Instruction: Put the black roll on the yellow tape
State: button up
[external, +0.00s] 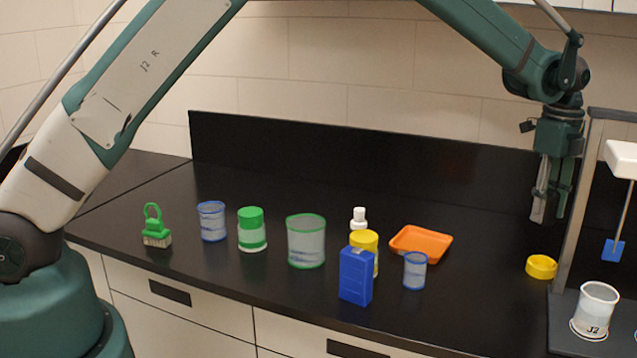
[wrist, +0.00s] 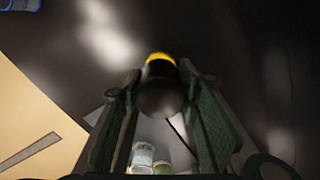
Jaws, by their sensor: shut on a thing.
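My gripper (external: 549,216) points down at the right, above the black counter and apart from the yellow tape. In the wrist view its two fingers (wrist: 159,78) are shut on the black roll (wrist: 160,98), a dark round thing between the pads. The roll cannot be made out against the dark fingers and counter in the external view. The yellow tape (external: 541,267) is a short yellow ring lying flat on the counter, below the gripper. In the wrist view only a yellow arc of the tape (wrist: 160,57) shows beyond the roll, which hides the rest.
A stand with a grey post (external: 577,215) and a white cup (external: 595,312) is close on the right. An orange tray (external: 421,244), small blue mesh cup (external: 415,271) and blue box (external: 356,276) are left of the tape. Counter between tray and tape is clear.

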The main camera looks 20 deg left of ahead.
jog(key=shift+s+d+r+m, duration=0.1)
jog(key=shift+s+d+m, duration=0.15)
jog(key=shift+d, duration=0.3)
jog(key=shift+s+d+m, duration=0.15)
jog(key=shift+s+d, duration=0.15)
jog(key=shift+d, duration=0.2)
jog(key=shift+f, duration=3.15)
jog(key=shift+p, duration=0.3)
jog(key=shift+f, duration=1.9)
jog(key=shift+f, duration=0.2)
jog(key=o, duration=0.9)
